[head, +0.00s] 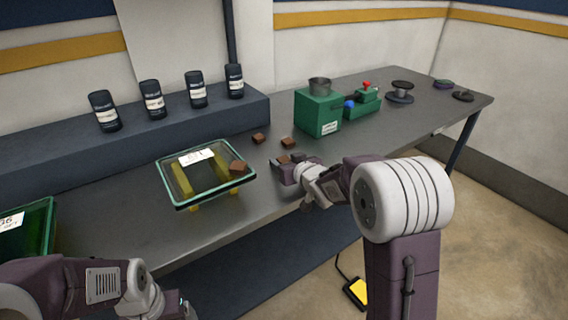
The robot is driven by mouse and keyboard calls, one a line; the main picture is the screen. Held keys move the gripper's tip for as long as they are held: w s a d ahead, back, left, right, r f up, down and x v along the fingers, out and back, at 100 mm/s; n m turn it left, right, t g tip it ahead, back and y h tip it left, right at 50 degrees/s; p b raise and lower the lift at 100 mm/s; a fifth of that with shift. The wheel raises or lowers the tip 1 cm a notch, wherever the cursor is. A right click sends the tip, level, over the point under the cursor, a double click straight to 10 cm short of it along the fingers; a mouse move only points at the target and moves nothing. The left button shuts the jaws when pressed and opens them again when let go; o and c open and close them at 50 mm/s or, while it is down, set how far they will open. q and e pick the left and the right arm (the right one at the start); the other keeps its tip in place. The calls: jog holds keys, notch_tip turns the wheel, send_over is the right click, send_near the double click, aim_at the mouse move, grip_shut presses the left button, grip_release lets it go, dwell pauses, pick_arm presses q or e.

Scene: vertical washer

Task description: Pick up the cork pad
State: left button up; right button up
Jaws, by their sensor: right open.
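Several small brown blocks that look like cork pads are in the head view. One brown pad (258,138) and another brown pad (288,142) lie on the grey bench top. A third brown pad (238,167) is at the right edge of the glass-like tray. My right gripper (284,168) is open low over the bench near its front edge, just right of the tray. A bit of brown (283,159) shows at its fingers; I cannot tell how it sits between them. My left gripper (182,308) is at the bottom edge, mostly cut off.
A green-rimmed clear tray (180,205) stands on yellow supports. Dark labelled canisters (152,100) line the raised shelf (60,155). A green box (318,118), a green device (362,107) and a spool (400,92) stand to the right. A green bin (40,232) is at left.

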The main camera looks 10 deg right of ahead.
jog(key=shift+w+a, duration=0.1)
jog(key=shift+w, duration=0.2)
jog(key=shift+s, duration=0.1)
grip_shut()
notch_tip(320, 180, up, 5)
jog(key=shift+f+p, duration=0.1)
jog(key=shift+p, duration=1.15)
jog(key=s+d+r+p, duration=0.5)
jog(key=s+d+r, duration=0.1)
jog(key=s, duration=0.3)
jog(key=shift+s+d, duration=0.15)
jog(key=shift+d, duration=0.5)
